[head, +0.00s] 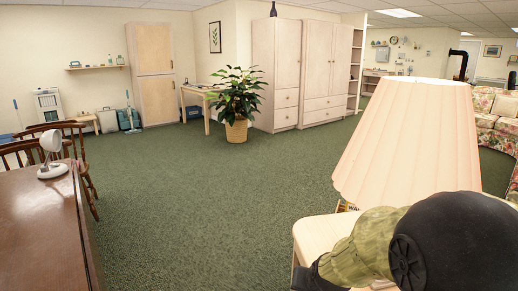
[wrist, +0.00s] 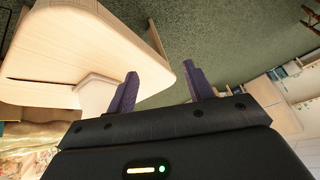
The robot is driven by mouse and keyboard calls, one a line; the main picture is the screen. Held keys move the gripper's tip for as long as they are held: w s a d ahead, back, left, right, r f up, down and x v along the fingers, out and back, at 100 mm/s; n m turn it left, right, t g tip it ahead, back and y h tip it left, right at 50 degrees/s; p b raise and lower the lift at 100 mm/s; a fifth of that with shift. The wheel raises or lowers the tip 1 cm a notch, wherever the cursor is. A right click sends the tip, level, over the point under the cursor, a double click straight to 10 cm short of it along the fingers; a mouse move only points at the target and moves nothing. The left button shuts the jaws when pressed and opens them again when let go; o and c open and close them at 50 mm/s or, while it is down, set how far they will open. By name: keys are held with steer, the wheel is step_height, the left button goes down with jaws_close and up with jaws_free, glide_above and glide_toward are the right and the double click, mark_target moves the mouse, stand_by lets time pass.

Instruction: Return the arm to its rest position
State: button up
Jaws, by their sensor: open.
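My gripper (wrist: 163,86) shows in the wrist view with its two dark fingers spread apart and nothing between them. Green carpet (wrist: 185,35) lies beyond the fingers. A light wooden side table (wrist: 90,40) is beside the left finger; whether they touch I cannot tell. In the head view my arm, black and olive, fills the lower right corner in front of the side table (head: 312,235). My gripper's fingers cannot be made out there.
A lamp with a pleated cream shade (head: 410,135) stands at the side table, close behind my arm. A brown desk (head: 40,235) with a white lamp (head: 52,155) is at left. A potted plant (head: 237,130) and cabinets (head: 330,70) stand farther back. The middle carpet (head: 200,200) is clear.

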steer(key=s+d+f+n+g, duration=0.2)
steer(key=s+g, duration=0.2)
steer(key=s, duration=0.9)
steer(key=w+r+p+v, duration=0.1)
steer(key=w+p+v, duration=0.2)
steer(key=p+v, duration=1.3)
steer(key=w+a+p+v, duration=0.1)
steer(key=w+p+v, duration=0.3)
steer(key=p+v, duration=1.2)
steer(key=shift+s+d+r+n+p, duration=0.2)
steer(key=shift+s+r+n+p, duration=0.1)
steer(key=shift+r+p, duration=0.5)
steer(key=shift+f, duration=0.15)
steer(key=shift+w, duration=0.1)
